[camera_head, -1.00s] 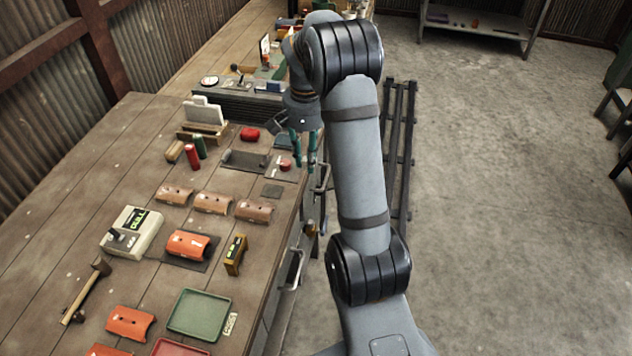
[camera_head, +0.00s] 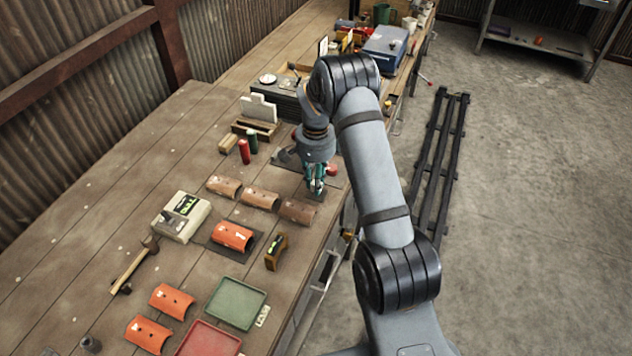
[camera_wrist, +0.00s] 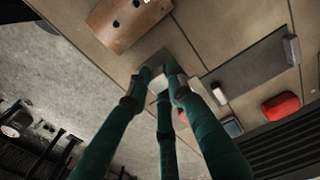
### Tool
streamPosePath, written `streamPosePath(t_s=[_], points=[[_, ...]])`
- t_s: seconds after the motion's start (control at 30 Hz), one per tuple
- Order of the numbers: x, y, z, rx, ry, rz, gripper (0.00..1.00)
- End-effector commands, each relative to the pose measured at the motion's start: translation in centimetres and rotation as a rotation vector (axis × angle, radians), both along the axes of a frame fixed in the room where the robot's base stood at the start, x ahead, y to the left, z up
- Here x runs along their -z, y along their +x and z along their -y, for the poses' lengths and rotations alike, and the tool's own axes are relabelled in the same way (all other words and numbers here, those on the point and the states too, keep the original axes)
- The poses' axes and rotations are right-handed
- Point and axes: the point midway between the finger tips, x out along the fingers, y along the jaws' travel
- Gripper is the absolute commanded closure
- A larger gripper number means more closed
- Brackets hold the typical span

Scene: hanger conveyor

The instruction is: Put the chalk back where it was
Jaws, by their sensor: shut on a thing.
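My gripper (camera_head: 316,188) is low over the right side of the bench, near the brown curved tiles. In the wrist view its green fingers (camera_wrist: 158,82) are closed in around a small pale piece (camera_wrist: 157,84), which looks like the chalk, mostly hidden by the fingertips. A small dark grey square pad (camera_wrist: 156,64) lies on the bench just past the fingertips. I cannot tell whether the held piece touches it. In the head view the fingers hide the chalk.
A brown curved tile (camera_head: 298,211) lies beside the gripper; it also shows close by in the wrist view (camera_wrist: 125,22). A long dark grey plate (camera_wrist: 250,70) and a red object (camera_wrist: 281,105) lie on the other side. The bench edge drops to the floor nearby.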

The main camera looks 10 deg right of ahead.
Motion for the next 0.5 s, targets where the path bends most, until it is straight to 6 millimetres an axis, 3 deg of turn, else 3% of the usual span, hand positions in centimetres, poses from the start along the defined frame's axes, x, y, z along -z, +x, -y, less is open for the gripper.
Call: streamPosePath(t_s=[0.17,0.5], points=[[1.4,0.0,0.0,0.001,0.001,0.001,0.99],[1.9,0.0,0.0,0.0,0.0,0.001,0.99]])
